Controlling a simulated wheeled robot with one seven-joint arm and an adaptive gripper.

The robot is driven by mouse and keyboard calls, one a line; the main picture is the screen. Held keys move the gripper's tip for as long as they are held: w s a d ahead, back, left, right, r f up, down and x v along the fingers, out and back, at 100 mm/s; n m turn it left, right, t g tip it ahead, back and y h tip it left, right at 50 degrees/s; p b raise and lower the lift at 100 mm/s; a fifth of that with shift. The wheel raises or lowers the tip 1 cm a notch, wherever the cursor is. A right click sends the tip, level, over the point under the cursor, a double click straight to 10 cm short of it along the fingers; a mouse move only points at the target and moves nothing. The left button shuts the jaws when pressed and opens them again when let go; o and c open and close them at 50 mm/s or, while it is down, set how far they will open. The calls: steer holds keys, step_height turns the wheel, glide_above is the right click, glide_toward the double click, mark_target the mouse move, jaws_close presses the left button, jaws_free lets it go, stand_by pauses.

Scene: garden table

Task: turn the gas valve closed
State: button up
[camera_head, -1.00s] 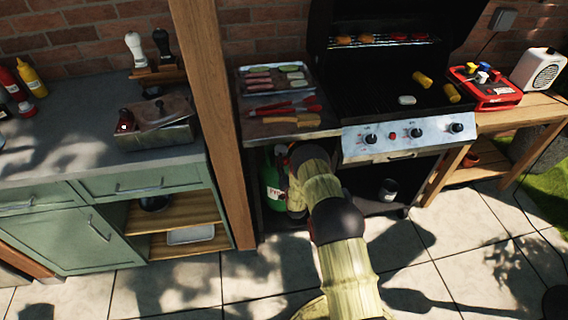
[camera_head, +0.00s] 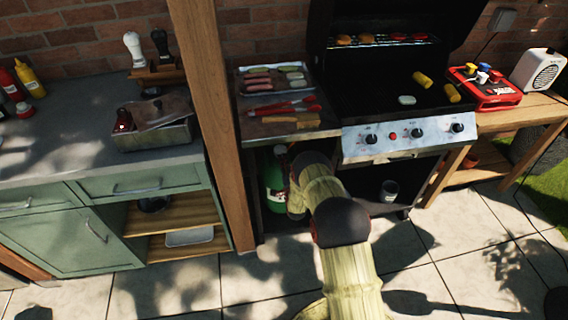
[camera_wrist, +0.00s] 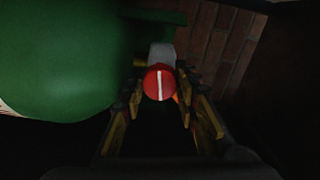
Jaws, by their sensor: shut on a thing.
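The gas valve is a round red knob (camera_wrist: 159,83) with a white stripe, seen in the wrist view. The stripe runs nearly upright in that picture. My gripper (camera_wrist: 160,100) has a finger on each side of the knob and is shut on it. The green gas bottle (camera_wrist: 60,60) fills the left of the wrist view. In the head view the bottle (camera_head: 274,185) stands inside the grill cabinet, partly behind my arm. The gripper and the knob are hidden there.
The gas grill (camera_head: 400,135) stands above and right of my arm, with a side shelf holding a food tray (camera_head: 243,82). A wooden post (camera_head: 214,120) is close on the left. A brick wall (camera_wrist: 215,40) is behind the bottle.

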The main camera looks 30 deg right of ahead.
steer(key=shift+d+m, duration=0.1)
steer(key=shift+m, duration=0.4)
steer(key=o, duration=1.1)
steer(key=shift+s, duration=0.1)
steer(key=v, duration=1.2)
